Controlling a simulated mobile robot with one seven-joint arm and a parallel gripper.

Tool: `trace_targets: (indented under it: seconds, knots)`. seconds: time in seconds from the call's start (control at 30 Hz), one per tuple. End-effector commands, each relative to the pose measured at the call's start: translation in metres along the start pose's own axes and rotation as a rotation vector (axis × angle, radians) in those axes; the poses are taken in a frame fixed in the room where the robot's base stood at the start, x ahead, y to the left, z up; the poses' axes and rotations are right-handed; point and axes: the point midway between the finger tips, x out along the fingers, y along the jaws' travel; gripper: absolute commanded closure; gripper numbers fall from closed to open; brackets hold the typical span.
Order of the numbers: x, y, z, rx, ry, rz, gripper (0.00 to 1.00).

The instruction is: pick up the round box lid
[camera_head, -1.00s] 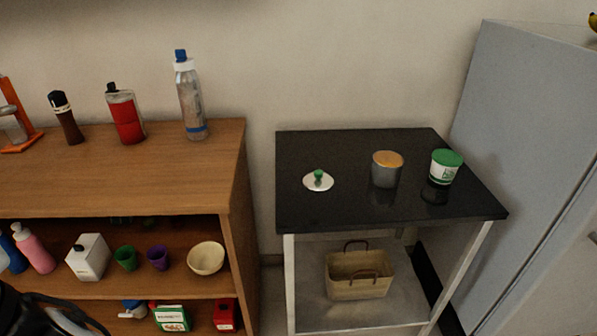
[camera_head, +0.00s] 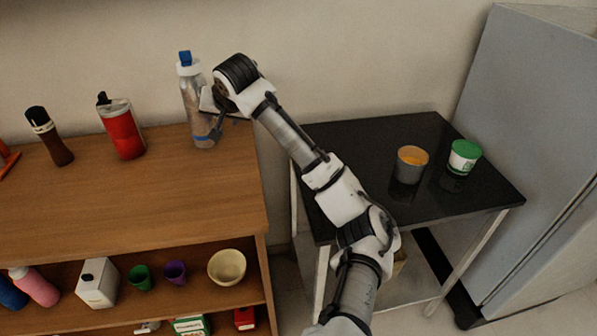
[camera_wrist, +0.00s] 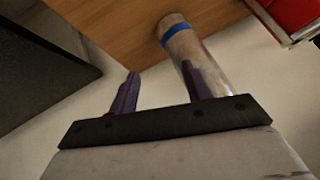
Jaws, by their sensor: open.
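The round lid, a white disc with a green knob, does not show now; in the head view my arm covers the part of the black table (camera_head: 385,130) where it lay. My gripper (camera_head: 215,130) is at the right end of the wooden shelf top, close beside the clear bottle (camera_head: 195,105). In the wrist view its two purple fingers (camera_wrist: 160,72) are apart with nothing between them. The bottle (camera_wrist: 195,50) lies partly behind the right finger there; whether they touch I cannot tell.
A grey can with orange inside (camera_head: 410,165) and a green-lidded tub (camera_head: 463,157) stand on the black table's right side. A red tumbler (camera_head: 122,130) and brown bottle (camera_head: 50,138) stand on the wooden shelf (camera_head: 130,205). A grey cabinet (camera_head: 530,130) stands at right.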

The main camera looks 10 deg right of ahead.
Motion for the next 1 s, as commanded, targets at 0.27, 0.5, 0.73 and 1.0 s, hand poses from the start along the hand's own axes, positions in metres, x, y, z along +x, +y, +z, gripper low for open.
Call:
trace_targets:
  seconds: [0.27, 0.5, 0.73, 1.0]
  knots:
    - [-0.092, 0.228, 0.013, 0.481, -0.317, 0.490, 0.52]
    - [-0.113, 0.272, 0.032, 0.595, -0.391, 0.585, 0.52]
    - [-0.078, 0.289, 0.055, 0.593, -0.391, 0.581, 0.52]
    - [-0.056, 0.301, 0.069, 0.590, -0.387, 0.584, 0.52]
